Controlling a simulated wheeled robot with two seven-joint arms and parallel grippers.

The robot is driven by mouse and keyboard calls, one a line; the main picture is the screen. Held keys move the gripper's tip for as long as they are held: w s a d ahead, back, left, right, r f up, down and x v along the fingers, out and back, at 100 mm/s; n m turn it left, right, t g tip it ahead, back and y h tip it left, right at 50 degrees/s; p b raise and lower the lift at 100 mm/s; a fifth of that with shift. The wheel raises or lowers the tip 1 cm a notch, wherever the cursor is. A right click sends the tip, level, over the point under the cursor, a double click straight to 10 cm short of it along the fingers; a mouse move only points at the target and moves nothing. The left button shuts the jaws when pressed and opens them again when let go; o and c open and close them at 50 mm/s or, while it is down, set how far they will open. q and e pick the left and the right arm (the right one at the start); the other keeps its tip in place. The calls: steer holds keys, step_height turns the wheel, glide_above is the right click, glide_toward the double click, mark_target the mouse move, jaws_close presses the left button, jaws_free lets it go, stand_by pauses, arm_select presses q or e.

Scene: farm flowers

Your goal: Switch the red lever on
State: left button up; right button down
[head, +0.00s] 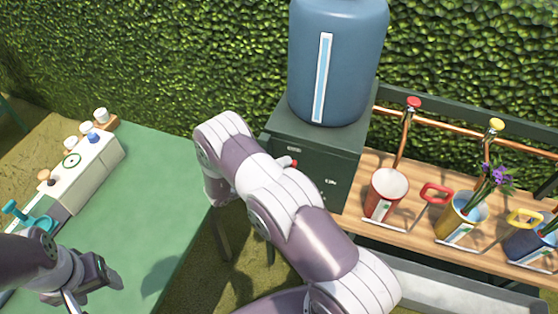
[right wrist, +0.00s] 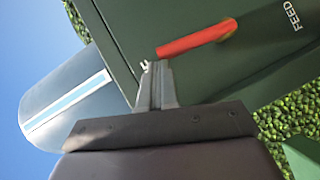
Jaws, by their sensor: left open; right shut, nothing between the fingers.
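The red lever (right wrist: 197,38) sticks out from the dark green cabinet (right wrist: 180,75) in the right wrist view. In the head view only a small red part of it (head: 294,163) shows past my right arm. My right gripper (right wrist: 148,68) is shut and empty, its tips close to the lever's free end at the left; I cannot tell whether they touch it. In the head view the right fingers are hidden behind my arm. My left gripper (head: 75,298) is at the lower left, over the green table's near side, away from the lever.
A blue tank (head: 345,85) stands on the cabinet. To the right, a wooden bench (head: 405,222) bears a red pot (head: 386,192), a yellow pot with flowers (head: 459,216) and a blue pot (head: 530,245). A green table (head: 160,185) with a white box (head: 85,170) is at left.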

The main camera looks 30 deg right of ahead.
steer(key=s+d+f+m+t+y+b, duration=0.2)
steer(key=s+d+f+m+t+y, duration=0.3)
steer(key=s+d+f+m+y, duration=0.1)
steer(key=shift+s+d+f+m+t+y, duration=0.4)
steer(key=shift+s+d+m+y, duration=0.3)
steer(key=shift+s+m, duration=0.6)
steer(key=shift+a+r, duration=0.1)
stand_by(0.5)
